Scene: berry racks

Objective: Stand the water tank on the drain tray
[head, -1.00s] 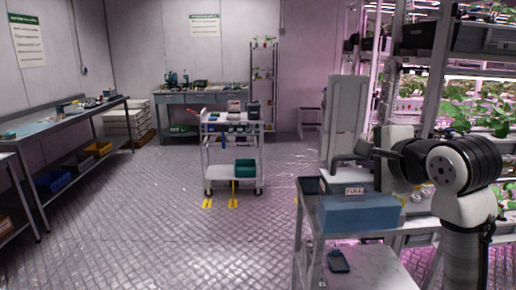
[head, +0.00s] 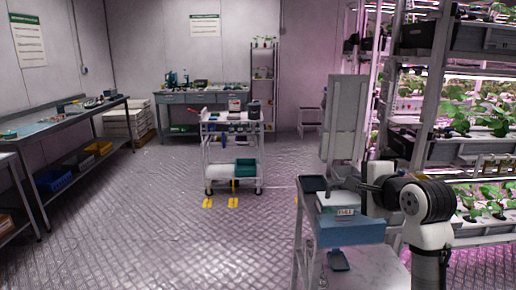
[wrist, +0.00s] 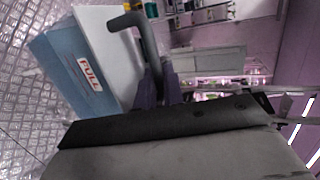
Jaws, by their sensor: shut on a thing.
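The water tank (head: 350,234) is a blue box with a pale top and a red-lettered FULL label, at the cart on the right. In the wrist view the tank (wrist: 62,78) shows at upper left, with a bent grey handle (wrist: 136,22). My gripper (head: 362,187) is shut on this handle, its dark fingers (wrist: 160,84) around the handle's end. A shallow dark tray (head: 313,183), possibly the drain tray, sits at the cart's far left corner, just beyond the tank. I cannot tell whether the tank touches the cart; its underside is hidden.
A tall grey panel (head: 346,112) stands behind the tank. A dark blue item (head: 338,260) lies on the pale cart shelf (head: 370,268) below. Plant racks (head: 480,130) close off the right. The floor (head: 150,220) at left is clear, with a white trolley (head: 232,150) farther back.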

